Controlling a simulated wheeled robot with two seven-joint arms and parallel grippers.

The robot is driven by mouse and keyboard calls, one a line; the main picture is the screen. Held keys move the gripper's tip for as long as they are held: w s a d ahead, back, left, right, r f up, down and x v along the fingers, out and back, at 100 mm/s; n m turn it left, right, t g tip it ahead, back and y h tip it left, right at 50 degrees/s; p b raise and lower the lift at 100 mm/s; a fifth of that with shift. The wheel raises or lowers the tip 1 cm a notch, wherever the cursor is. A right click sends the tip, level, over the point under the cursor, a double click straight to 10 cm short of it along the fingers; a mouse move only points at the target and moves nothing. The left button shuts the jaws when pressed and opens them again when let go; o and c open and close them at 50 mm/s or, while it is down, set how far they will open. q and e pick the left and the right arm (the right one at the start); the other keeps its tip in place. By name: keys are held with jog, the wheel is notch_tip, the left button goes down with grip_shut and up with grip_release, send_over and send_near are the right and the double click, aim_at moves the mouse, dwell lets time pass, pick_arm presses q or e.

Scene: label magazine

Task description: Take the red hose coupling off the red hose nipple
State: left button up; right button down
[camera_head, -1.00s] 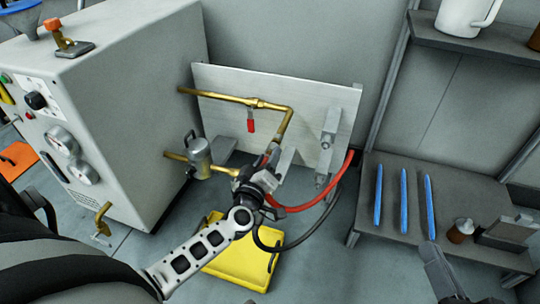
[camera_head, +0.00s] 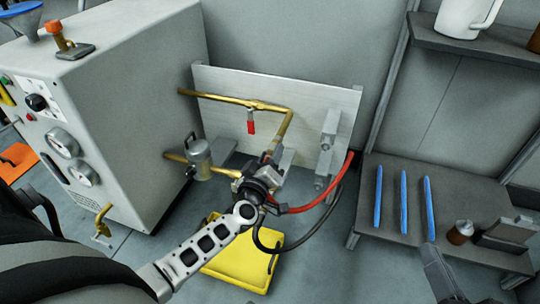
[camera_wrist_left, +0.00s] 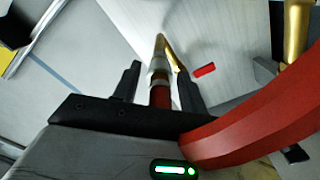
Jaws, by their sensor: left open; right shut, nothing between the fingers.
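The red hose coupling (camera_wrist_left: 159,97) shows in the left wrist view between the two fingers of my left gripper (camera_wrist_left: 157,85), which is open around it. A silver collar (camera_wrist_left: 158,66) and brass piping lie just beyond it; I cannot tell exactly where the red hose nipple begins or whether coupling and nipple are joined. In the head view my left gripper (camera_head: 270,158) is at the lower brass line before the pale panel and hides the coupling. The red hose (camera_head: 318,201) loops right from there. My right gripper (camera_head: 437,262) is shut and empty at lower right.
The pale panel (camera_head: 231,88) carries a brass pipe with a red lever (camera_head: 251,127). The grey machine (camera_head: 120,110) stands left. A yellow tray (camera_head: 238,267) lies below my left arm. A dark hose (camera_head: 285,246) hangs beside the red one. A shelf (camera_head: 390,228) with blue rods is right.

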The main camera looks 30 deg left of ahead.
pick_arm(q)
jog(key=shift+w+a+r, duration=0.15)
jog(key=shift+w+r, duration=0.05)
jog(key=shift+r, duration=0.15)
dwell(0.4)
grip_shut()
jog(key=p+v, duration=0.2)
jog(key=v, duration=0.4)
jog(key=shift+f, duration=0.25)
dwell(0.9)
jog(key=shift+s, duration=0.1)
